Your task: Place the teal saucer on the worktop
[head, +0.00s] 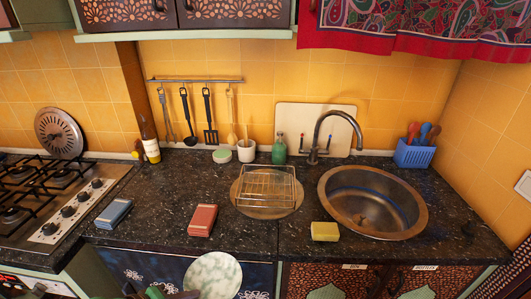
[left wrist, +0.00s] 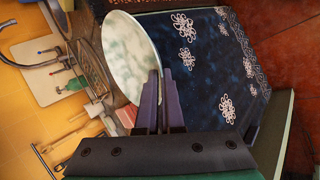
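The teal saucer (head: 214,277) is a pale, green-white marbled disc at the bottom of the head view, in front of the worktop's front edge. It also shows in the left wrist view (left wrist: 133,55), tilted up on edge. My left gripper (head: 186,294) is at the saucer's lower left in the head view. In the left wrist view its dark fingers (left wrist: 160,85) are close together on the saucer's rim. The dark speckled worktop (head: 155,190) lies beyond the saucer. My right gripper is not in view.
A blue box (head: 113,214), a red box (head: 202,220) and a yellow sponge (head: 325,232) lie near the worktop's front. A wire rack (head: 266,186) stands behind on a round board. The stove (head: 60,200) is left, the sink (head: 372,202) right. Bare worktop lies between the boxes.

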